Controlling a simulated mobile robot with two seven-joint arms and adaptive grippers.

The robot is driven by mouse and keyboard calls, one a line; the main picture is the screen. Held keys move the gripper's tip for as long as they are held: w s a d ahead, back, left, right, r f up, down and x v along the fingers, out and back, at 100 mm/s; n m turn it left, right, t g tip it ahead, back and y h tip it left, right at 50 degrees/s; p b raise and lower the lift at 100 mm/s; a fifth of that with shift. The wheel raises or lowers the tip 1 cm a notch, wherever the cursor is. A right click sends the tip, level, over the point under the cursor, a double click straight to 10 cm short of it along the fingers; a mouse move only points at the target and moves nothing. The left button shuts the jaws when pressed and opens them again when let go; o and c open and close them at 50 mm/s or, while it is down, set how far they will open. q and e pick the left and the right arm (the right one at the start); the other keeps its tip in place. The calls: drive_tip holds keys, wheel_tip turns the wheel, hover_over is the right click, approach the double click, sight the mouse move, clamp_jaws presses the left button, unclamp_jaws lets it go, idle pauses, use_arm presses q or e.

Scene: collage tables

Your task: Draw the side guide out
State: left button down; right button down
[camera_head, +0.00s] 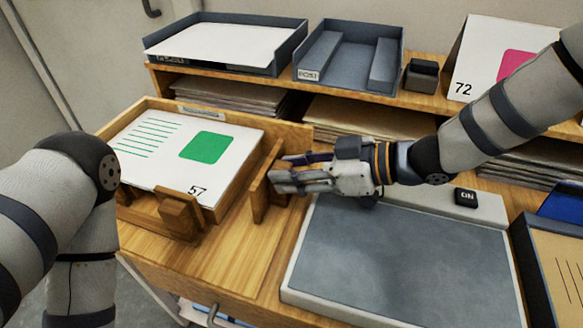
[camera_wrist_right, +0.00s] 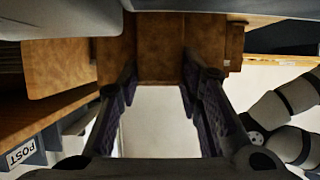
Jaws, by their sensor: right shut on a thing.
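The side guide (camera_head: 262,187) is an upright wooden piece at the right side of a wooden tray (camera_head: 125,210). A gap shows between it and a stack of white cards (camera_head: 150,160) marked 57 with a green square. My right gripper (camera_head: 280,175) reaches in from the right and is shut on the guide's right-hand part. In the right wrist view, brown wood (camera_wrist_right: 158,60) shows between and beyond the two fingers, and the gripper (camera_wrist_right: 158,85) partly hides it. My left arm is at the left edge; its gripper is out of the picture.
A grey flat pad (camera_head: 400,255) in a white frame with an ON button (camera_head: 466,197) lies right of the tray. A shelf (camera_head: 430,100) behind holds a grey POST tray (camera_head: 345,60), a paper tray (camera_head: 225,45) and a 72 card. Bare wood lies before the guide.

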drive_tip(key=shift+d, duration=0.2)
drive_tip(key=shift+f, duration=0.1)
drive_tip(key=c, duration=1.1)
unclamp_jaws()
drive_tip(key=shift+s+d, duration=0.1)
drive_tip(key=v, duration=1.2)
